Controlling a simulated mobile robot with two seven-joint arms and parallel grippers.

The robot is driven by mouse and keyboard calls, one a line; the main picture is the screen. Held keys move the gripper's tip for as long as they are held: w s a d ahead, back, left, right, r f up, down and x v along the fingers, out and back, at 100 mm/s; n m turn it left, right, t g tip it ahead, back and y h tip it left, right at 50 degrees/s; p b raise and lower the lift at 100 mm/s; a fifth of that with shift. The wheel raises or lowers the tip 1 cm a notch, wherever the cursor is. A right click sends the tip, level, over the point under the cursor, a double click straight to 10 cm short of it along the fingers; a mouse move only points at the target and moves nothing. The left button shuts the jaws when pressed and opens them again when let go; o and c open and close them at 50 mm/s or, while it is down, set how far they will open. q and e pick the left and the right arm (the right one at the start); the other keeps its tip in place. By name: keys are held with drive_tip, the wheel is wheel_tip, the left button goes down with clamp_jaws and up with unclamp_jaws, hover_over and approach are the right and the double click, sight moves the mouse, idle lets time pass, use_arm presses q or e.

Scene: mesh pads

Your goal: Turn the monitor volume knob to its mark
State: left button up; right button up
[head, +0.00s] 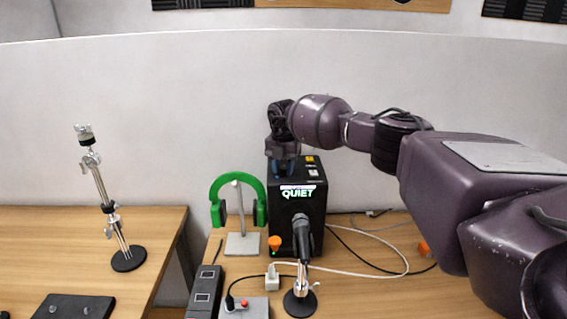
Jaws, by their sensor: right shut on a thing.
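The monitor is a black box (312,222) on the right desk, with "QUIET" lit in green on its front. My left gripper is not in view.
A microphone (301,240) on a round stand is before the monitor. Green headphones (238,178) hang on a stand to its left. An orange knob (274,243) shows at the monitor's lower left. Cables cross the desk on the right. A metal stand (107,205) occupies the left desk.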

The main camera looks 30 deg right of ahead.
sight(284, 167)
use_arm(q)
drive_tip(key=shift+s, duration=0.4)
use_arm(e)
drive_tip(key=shift+r+m, duration=0.15)
drive_tip(key=shift+m, duration=0.35)
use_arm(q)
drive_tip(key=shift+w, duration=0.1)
use_arm(e)
drive_tip(key=o, duration=0.9)
use_arm(q)
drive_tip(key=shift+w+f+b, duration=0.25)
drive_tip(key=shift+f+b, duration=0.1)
drive_tip(key=shift+b, duration=0.15)
use_arm(e)
wheel_tip(284, 167, up, 11)
drive_tip(key=shift+f, duration=0.15)
drive_tip(key=shift+f, duration=0.1)
